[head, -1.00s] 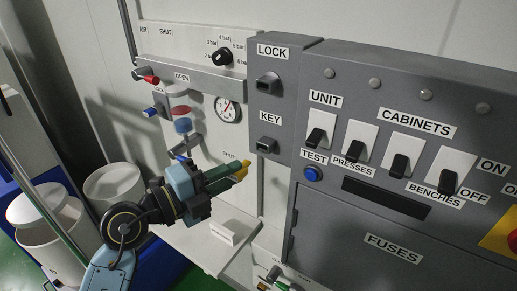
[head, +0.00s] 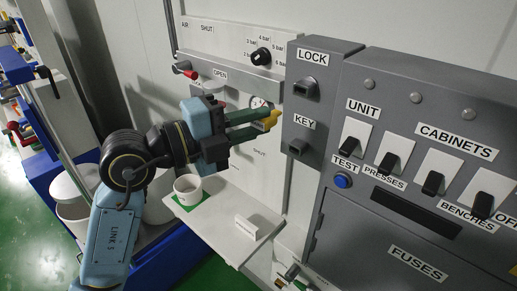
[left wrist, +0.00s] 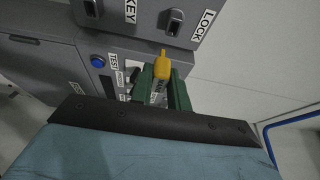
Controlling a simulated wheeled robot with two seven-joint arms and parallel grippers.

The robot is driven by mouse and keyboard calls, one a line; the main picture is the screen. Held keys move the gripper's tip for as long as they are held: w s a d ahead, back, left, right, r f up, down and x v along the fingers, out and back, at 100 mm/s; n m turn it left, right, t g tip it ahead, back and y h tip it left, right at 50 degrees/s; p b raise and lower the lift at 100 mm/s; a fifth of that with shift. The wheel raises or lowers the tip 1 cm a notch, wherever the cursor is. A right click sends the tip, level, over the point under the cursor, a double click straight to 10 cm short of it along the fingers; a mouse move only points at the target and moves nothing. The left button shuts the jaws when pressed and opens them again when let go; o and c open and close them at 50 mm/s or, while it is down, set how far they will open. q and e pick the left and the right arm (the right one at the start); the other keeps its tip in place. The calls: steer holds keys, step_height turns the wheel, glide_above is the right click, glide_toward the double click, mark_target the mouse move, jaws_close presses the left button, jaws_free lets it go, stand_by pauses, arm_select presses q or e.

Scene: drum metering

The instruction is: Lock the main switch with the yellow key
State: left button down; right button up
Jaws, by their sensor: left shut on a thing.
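My left gripper (head: 264,121) is shut on the yellow key (head: 273,117), which sticks out beyond the green fingertips. The key also shows in the left wrist view (left wrist: 160,64), between the two green fingers. In the head view the key tip appears just left of the grey box (head: 318,118) with the LOCK slot (head: 306,88) above and the KEY slot (head: 298,147) below. The key appears apart from both slots. In the left wrist view the LOCK slot (left wrist: 174,22) lies beyond the key tip. My right gripper is not in view.
Right of the box is a grey cabinet (head: 400,220) with several black switches and a blue TEST button (head: 343,181). A white shelf (head: 215,222) below my gripper holds a white cup (head: 187,189). A gauge (head: 259,103) is partly behind my fingers.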

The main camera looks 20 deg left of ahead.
arm_select(q)
steer(key=shift+s+r, duration=0.2)
steer(key=shift+r, duration=0.55)
steer(key=shift+a, duration=0.1)
steer(key=shift+w+d+p, duration=0.35)
steer(key=shift+w+p, duration=0.05)
steer(key=shift+w, duration=0.5)
steer(key=shift+w+d+p, duration=0.3)
steer(key=shift+w+p, duration=0.05)
steer(key=shift+w, duration=0.6)
steer(key=shift+w+d+p, duration=0.35)
steer(key=shift+w+p, duration=0.05)
steer(key=shift+w, duration=0.5)
steer(key=shift+p, duration=0.4)
steer(key=shift+p, duration=0.7)
steer(key=shift+w+d, duration=0.3)
steer(key=shift+w, duration=0.5)
steer(key=shift+w+d, duration=0.3)
steer(key=shift+w, duration=0.45)
